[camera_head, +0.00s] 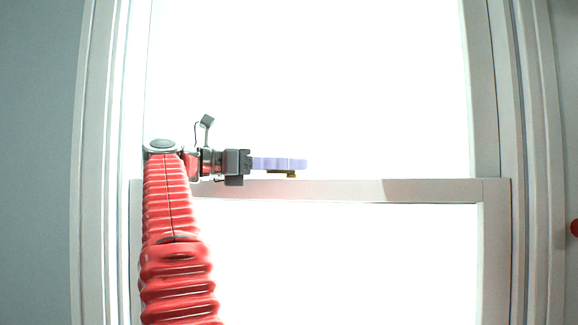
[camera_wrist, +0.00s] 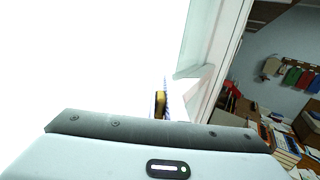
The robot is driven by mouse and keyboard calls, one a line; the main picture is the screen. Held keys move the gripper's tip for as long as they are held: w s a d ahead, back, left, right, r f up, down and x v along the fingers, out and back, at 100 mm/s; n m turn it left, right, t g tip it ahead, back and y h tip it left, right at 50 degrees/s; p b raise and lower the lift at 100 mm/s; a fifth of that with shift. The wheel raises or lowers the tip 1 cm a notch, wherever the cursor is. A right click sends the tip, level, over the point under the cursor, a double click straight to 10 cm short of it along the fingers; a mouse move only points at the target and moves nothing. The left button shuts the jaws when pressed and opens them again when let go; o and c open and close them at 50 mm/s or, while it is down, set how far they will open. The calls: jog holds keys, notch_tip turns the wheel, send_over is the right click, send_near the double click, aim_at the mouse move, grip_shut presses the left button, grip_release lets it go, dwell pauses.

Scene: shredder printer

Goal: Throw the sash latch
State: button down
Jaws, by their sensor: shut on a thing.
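The brass sash latch (camera_head: 283,174) sits on top of the window's meeting rail (camera_head: 340,188), near the middle of its width. My gripper (camera_head: 297,163) reaches in from the left, level with the rail, its pale lavender fingers right at the latch and shut on it. The fingers hide the upper part of the latch. In the wrist view a small brass piece of the latch (camera_wrist: 159,104) shows just past the grey edge of my wrist, beside a thin bluish finger. The latch's exact angle is hard to tell.
Bright glass fills the window above and below the rail. The white window frame (camera_head: 494,120) stands at the right, with another at the left. In the wrist view, a desk with books (camera_wrist: 284,146) and hanging coloured items (camera_wrist: 292,76) are at the right.

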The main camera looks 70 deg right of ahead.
jog(key=shift+m+g+y, duration=1)
jog(key=shift+m+y, duration=0.1)
jog(key=shift+y, duration=0.3)
jog(key=c, duration=1.8)
grip_release()
jog(key=shift+c, duration=0.2)
